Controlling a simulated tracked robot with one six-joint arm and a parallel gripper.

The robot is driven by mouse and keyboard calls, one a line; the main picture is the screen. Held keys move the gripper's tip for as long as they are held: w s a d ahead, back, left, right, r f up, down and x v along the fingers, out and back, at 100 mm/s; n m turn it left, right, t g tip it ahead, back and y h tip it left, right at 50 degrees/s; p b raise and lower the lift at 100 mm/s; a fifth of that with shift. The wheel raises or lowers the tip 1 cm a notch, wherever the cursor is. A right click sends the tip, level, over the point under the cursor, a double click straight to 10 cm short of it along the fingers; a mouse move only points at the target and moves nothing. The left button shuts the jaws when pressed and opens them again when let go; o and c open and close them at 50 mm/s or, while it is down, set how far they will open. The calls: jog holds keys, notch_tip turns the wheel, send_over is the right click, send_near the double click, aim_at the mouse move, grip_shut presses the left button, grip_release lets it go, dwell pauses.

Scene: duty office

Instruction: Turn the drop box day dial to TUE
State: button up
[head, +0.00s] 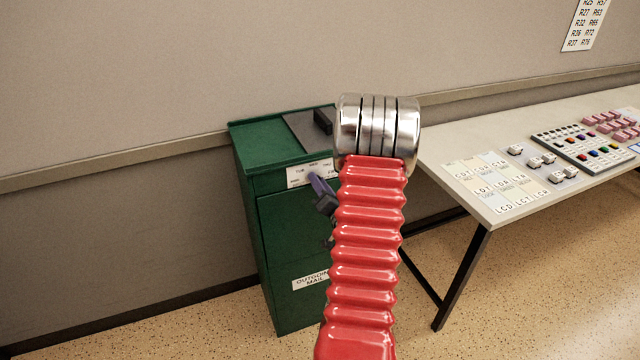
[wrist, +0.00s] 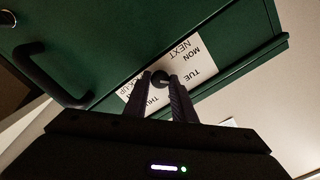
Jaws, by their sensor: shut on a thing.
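The green drop box (head: 259,215) stands against the wall in the head view, with a white day label (head: 297,175) on its upper front. In the wrist view the label (wrist: 205,62) shows upside down, with MON, TUE, part of THU and NEXT readable. The dark round day dial (wrist: 160,77) sits at the label's middle, between my fingertips. My gripper (wrist: 163,84) is shut on the dial; in the head view the gripper (head: 318,190) reaches the label from the front right. My red arm hides the box's right side. I cannot tell which day the dial points to.
A dark handle (wrist: 48,75) is on the box front in the wrist view. An OUTGOING MAIL label (head: 310,281) is lower down. A table (head: 470,150) with label cards, a button panel and pink blocks stands to the right. Floor left of the box is clear.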

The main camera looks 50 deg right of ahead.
jog(key=o, duration=0.7)
jog(key=shift+s+d, duration=0.2)
jog(key=shift+s, duration=0.05)
jog(key=o, duration=0.3)
jog(key=shift+w+a, duration=0.1)
jog(key=shift+a, duration=0.1)
jog(key=v, duration=1.3)
jog(key=shift+s+a+f, duration=0.15)
jog(key=shift+s, duration=0.2)
